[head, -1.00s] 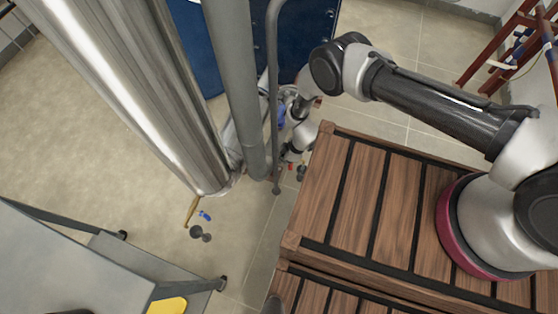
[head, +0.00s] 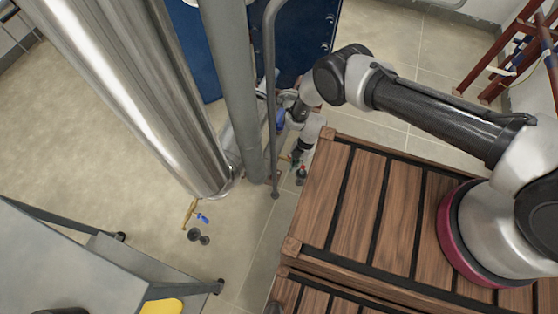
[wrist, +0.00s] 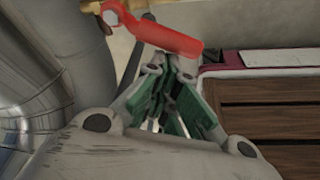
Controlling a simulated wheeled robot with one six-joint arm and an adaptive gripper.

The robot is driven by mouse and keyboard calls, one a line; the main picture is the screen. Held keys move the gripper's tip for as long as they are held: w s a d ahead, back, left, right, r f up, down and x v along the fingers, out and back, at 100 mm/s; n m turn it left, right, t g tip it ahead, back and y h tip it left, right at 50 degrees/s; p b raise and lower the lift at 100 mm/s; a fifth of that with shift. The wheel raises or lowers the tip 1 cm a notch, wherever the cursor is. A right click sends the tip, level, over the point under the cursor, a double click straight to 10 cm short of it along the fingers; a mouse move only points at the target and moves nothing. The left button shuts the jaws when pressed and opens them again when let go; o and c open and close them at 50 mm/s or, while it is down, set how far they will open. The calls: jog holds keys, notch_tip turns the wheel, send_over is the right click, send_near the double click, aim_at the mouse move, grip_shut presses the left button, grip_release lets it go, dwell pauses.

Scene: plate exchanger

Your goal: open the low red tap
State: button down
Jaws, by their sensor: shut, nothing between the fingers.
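The red tap handle (wrist: 165,32) is a flat lever in the wrist view, slanting down to the right from a round pale hub at its left end. My gripper (wrist: 168,78) is shut and empty, its green-sided fingers together just below the lever. Whether the fingertips touch the lever I cannot tell. In the head view my gripper (head: 296,158) points down by the crate's far left corner, close to a small red spot (head: 302,168), probably the handle. The tap's body is mostly hidden.
A wooden crate (head: 335,200) stands just right of my gripper. A grey vertical pipe (head: 232,90) and a thinner pipe (head: 271,100) stand close on its left. A blue-handled tap (head: 203,218) sits lower left. Bare floor lies between it and the crate.

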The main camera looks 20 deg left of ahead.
jog(key=shift+w+d+n, duration=0.3)
jog(key=shift+w+d, duration=0.6)
jog(key=shift+w, duration=0.25)
